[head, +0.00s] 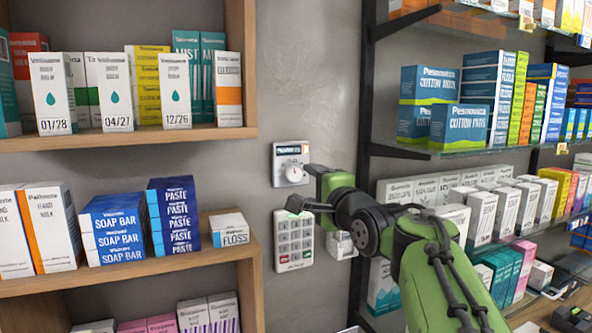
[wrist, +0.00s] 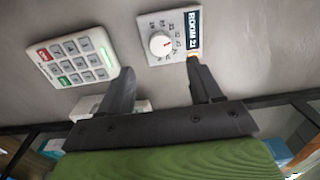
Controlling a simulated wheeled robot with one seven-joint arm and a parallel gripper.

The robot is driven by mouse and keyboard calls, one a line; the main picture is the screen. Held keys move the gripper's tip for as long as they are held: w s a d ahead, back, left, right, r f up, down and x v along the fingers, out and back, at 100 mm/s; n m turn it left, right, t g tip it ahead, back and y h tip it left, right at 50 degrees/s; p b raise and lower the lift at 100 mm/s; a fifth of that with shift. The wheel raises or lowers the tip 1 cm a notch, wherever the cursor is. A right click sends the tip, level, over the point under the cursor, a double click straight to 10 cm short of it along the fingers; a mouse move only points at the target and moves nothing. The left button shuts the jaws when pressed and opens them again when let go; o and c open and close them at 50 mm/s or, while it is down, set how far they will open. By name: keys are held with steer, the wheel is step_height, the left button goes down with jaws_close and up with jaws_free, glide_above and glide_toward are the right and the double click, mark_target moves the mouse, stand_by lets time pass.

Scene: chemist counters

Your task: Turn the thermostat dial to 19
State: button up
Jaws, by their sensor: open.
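The thermostat (head: 291,152) is a small white unit on the grey wall, with a round white dial (head: 294,173) low on its face. In the wrist view the thermostat (wrist: 149,22) has a dark label that seems to read "ROOM 21". Its dial (wrist: 160,44) has a red mark and small numbers around it, and I cannot read the setting surely. My gripper (wrist: 160,66) is open and empty. Its two fingers are spread to either side below the dial in the wrist view, apart from it. In the head view my gripper (head: 303,187) is just right of and below the dial.
A white keypad (head: 294,240) is on the wall directly below the thermostat. A small white box (head: 340,246) is right of the keypad. A wooden shelf (head: 235,133) with boxes stands left, and a dark-framed shelf (head: 366,90) stands right. The wall above the thermostat is bare.

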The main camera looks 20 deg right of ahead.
mark_target(295, 175)
steer(key=w+p, duration=0.2)
steer(key=w, duration=0.5)
steer(key=shift+w+r, duration=0.1)
steer(key=shift+r, duration=0.1)
steer(key=shift+w+f, duration=0.15)
steer(key=shift+w, duration=0.35)
steer(key=shift+s, duration=0.15)
steer(key=c, duration=1)
steer(key=shift+c, duration=0.2)
